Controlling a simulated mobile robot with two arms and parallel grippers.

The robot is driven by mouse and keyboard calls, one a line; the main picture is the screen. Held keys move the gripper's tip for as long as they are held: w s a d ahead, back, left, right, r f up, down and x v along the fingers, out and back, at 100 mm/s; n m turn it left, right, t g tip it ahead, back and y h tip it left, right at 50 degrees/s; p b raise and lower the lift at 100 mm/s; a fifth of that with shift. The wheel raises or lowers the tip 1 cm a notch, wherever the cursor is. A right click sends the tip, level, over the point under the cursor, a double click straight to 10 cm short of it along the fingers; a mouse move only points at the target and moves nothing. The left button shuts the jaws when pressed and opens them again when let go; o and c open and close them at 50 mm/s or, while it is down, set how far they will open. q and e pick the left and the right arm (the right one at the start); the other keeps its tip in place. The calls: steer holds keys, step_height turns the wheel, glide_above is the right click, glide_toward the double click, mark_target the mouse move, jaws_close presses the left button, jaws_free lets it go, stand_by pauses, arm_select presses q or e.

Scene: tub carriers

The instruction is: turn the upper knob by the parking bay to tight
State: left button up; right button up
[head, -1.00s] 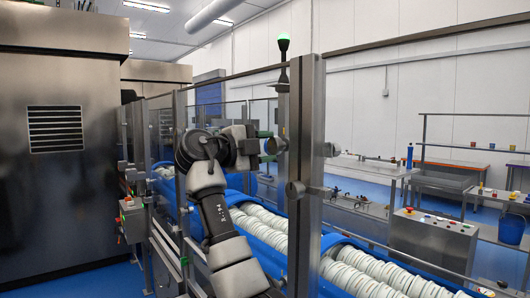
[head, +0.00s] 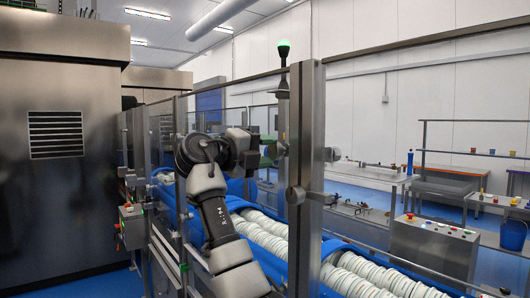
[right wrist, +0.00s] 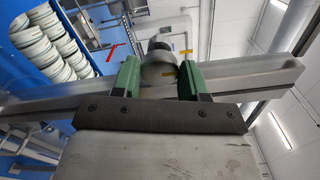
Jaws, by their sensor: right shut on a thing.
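The upper knob (right wrist: 159,72) is a grey round piece in front of a metal post, seen between the two green fingers in the right wrist view. My right gripper (right wrist: 159,78) is shut on it, one finger on each side. In the head view my right gripper (head: 270,149) reaches the metal post (head: 308,110) from the left, and the upper knob is mostly hidden there. A lower knob (head: 296,196) sits on the same post below, with nothing touching it. My left gripper is not in view.
Clear guard panels and posts stand around my arm. Behind them, blue carriers hold rows of white tubs (head: 268,238). A control box (head: 432,245) with buttons stands at the right, and a green-lit button box (head: 132,225) at the left.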

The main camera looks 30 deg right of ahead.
steer(key=o, duration=0.9)
steer(key=shift+o, duration=0.2)
steer(key=shift+a, duration=0.1)
steer(key=shift+a+f, duration=0.1)
steer(key=shift+a, duration=0.2)
steer(key=a+b, duration=0.2)
steer(key=a, duration=0.8)
steer(key=shift+s+b, duration=0.4)
